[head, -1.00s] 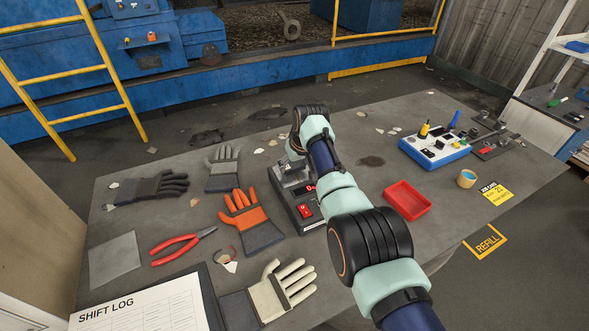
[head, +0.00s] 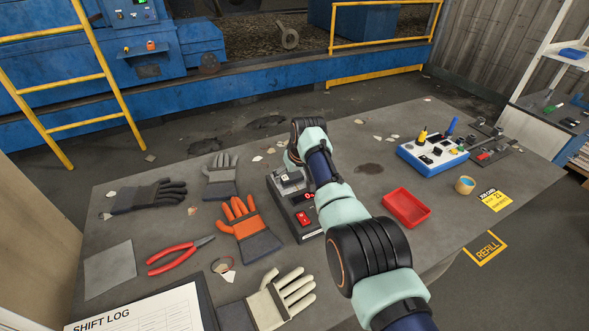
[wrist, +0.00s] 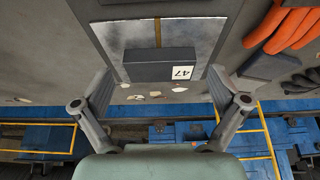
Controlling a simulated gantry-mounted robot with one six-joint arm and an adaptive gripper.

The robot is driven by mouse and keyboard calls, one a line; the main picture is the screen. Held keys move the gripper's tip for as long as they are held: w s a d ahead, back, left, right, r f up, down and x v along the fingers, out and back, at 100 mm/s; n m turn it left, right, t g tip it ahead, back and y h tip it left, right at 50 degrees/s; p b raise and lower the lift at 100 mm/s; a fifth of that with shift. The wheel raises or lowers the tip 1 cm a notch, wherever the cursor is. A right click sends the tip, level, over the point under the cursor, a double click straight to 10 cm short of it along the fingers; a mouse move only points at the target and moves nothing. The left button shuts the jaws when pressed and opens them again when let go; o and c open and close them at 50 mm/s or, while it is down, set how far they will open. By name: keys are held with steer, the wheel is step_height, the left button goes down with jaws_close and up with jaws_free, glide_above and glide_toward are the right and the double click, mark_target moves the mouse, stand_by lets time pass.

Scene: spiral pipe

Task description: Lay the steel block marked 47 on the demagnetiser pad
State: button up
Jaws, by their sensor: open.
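The dark steel block marked 47 (wrist: 150,70) lies flat on the pale metal pad (wrist: 190,35) of the demagnetiser, across the pad's brown centre stripe. Its white label faces the wrist camera. My gripper (wrist: 159,84) is open, with one finger to each side of the block and visible gaps between the fingers and it. In the head view the demagnetiser (head: 297,213), with a red switch and red display, stands mid-table. My arm covers part of it there, and my fingers are hard to make out.
An orange glove (head: 243,222) lies left of the demagnetiser, with other gloves and red pliers (head: 172,262) nearby. A red tray (head: 407,208) sits to the right. A blue-and-white box (head: 432,153) stands farther right. Small pale chips lie along the back of the table.

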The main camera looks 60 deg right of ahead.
mark_target(299, 192)
steer(key=p+v, duration=0.4)
steer(key=v, duration=0.8)
steer(key=shift+p, duration=0.3)
steer(key=w+a+f+n+t, duration=0.2)
steer(key=w+a+f, duration=0.1)
steer(key=w+a, duration=0.65)
steer(key=w+a+f+n+t, duration=0.1)
steer(key=a+n+t, duration=0.2)
steer(key=a, duration=1.9)
steer(key=s+a+r+n+t+y, duration=0.1)
steer(key=s+a, duration=0.4)
steer(key=a, duration=0.5)
steer(key=s+a+r+n+t+y, duration=0.1)
steer(key=s+a+r+t, duration=0.2)
steer(key=s+a, duration=0.3)
steer(key=a, duration=0.5)
steer(key=shift+s+r+n+y, duration=0.2)
steer(key=shift+s+n+y, duration=0.1)
steer(key=shift+y, duration=0.1)
